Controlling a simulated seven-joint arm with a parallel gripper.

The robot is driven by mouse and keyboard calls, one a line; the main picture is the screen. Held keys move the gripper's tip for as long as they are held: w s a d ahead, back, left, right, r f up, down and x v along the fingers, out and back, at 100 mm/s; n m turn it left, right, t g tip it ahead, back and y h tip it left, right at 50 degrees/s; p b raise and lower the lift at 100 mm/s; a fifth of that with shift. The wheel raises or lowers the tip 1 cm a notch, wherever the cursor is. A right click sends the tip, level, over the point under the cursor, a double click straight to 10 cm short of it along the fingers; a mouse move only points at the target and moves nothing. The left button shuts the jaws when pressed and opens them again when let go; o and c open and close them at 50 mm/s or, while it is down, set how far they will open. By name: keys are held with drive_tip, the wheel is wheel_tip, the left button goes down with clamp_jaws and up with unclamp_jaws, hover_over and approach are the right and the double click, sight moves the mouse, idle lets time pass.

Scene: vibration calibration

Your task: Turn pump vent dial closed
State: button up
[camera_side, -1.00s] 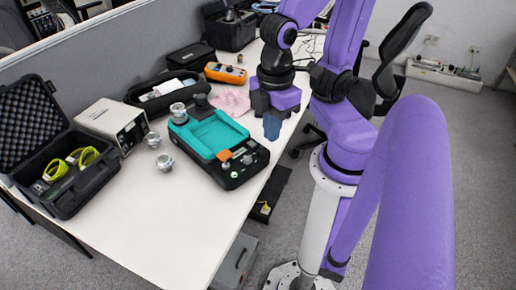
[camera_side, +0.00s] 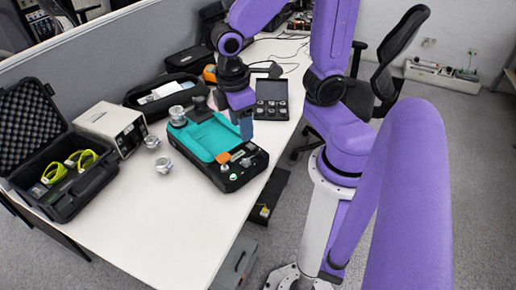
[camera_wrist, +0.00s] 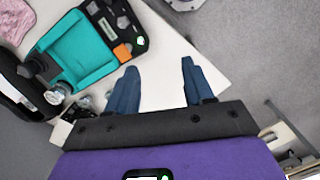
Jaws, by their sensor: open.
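The black device with a teal tray (camera_side: 205,137) lies on the white table; its black control end faces the front right. That end carries an orange block (camera_side: 223,157) and several small knobs (camera_side: 246,162). I cannot tell which knob is the pump vent dial. In the wrist view the teal tray (camera_wrist: 78,52) is at upper left, with the orange block (camera_wrist: 122,52) just above the left finger. My gripper (camera_side: 246,127) hangs above the device's right side, blue fingers down. In the wrist view my gripper (camera_wrist: 158,82) is open, with nothing between its fingers.
Metal fittings (camera_side: 162,164) stand left of the device, beside a beige instrument box (camera_side: 112,126). An open black case (camera_side: 66,178) holds yellow-green items. Behind my gripper is a black tray of round pieces (camera_side: 271,102).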

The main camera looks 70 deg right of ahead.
drive_tip(key=w+d+f+m+g, duration=0.2)
drive_tip(key=w+d+f+m, duration=0.1)
drive_tip(key=w+d, duration=0.3)
drive_tip(key=m+g, duration=0.2)
approach(258, 153)
drive_tip(key=shift+t+h, duration=0.3)
drive_tip(key=x, duration=0.4)
drive_tip(key=s+x, duration=0.1)
drive_tip(key=x, duration=0.2)
drive_tip(key=shift+s+a+f, duration=0.15)
drive_tip(key=shift+s+f, duration=0.05)
drive_tip(key=shift+s, duration=0.05)
clamp_jaws()
